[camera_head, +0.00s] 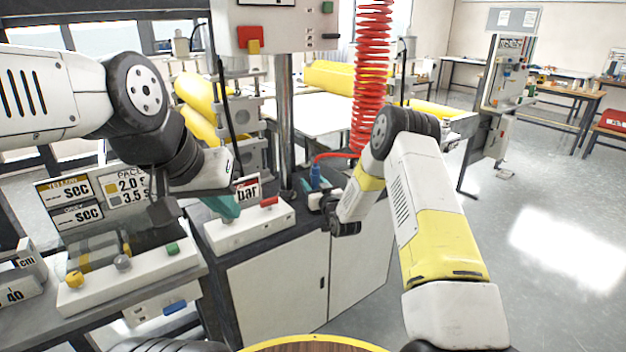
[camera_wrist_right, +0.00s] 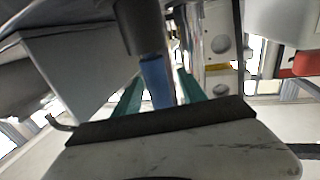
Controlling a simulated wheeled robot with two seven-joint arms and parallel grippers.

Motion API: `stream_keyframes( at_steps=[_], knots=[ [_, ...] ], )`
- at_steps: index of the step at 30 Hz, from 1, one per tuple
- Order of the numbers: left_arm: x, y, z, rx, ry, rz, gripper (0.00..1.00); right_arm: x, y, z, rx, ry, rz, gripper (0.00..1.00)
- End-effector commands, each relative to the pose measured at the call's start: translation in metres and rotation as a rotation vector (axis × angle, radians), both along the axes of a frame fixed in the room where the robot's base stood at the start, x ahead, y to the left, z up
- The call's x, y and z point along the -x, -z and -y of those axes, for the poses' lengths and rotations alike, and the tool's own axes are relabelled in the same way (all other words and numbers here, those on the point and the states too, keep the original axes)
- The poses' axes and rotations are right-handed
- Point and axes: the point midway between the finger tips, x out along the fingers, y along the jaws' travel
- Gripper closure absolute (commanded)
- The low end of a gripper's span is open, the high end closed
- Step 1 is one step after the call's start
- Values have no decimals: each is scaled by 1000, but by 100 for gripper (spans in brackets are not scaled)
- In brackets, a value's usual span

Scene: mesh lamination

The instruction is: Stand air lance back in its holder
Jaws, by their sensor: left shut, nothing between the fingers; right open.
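The air lance shows as a blue part (camera_head: 315,177) above the dark cabinet top, beside my right gripper (camera_head: 322,199), with a red hose (camera_head: 330,156) at its upper end. In the right wrist view its blue part (camera_wrist_right: 154,80) and a dark cylinder (camera_wrist_right: 137,25) lie between the two green fingers of my right gripper (camera_wrist_right: 160,92), which is open. Whether the fingers touch it cannot be told. The holder cannot be made out clearly. My left gripper (camera_head: 226,205) is shut and empty, above a white control box at the left.
A second button box (camera_head: 130,280) stands further left. A metal post (camera_head: 285,120) rises behind. A red coiled hose (camera_head: 371,75) hangs beside my right arm. The floor at right is clear.

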Motion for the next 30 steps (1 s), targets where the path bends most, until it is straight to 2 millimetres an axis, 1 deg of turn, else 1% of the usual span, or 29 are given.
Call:
stream_keyframes(
  at_steps=[1,6,9,12,16,24,26,28,30],
  knots=[
    [0,0,0,0,0,0,100,8,0,4,0,1,-2,51],
    [0,0,0,0,0,0,100,36,0,15,0,1,-2,51],
    [0,0,0,0,0,0,100,49,0,20,0,1,-1,51],
    [0,0,0,0,0,0,100,57,0,23,0,1,0,51],
    [0,0,0,0,0,0,100,61,0,24,0,1,0,51],
    [0,0,0,0,0,0,100,61,-2,24,1,1,0,51],
    [0,0,0,0,0,0,100,60,-7,25,5,2,-5,51],
    [0,0,0,0,0,0,100,58,-18,28,17,5,-19,51],
    [0,0,0,0,0,0,100,56,-34,32,36,10,-45,51]
  ],
)
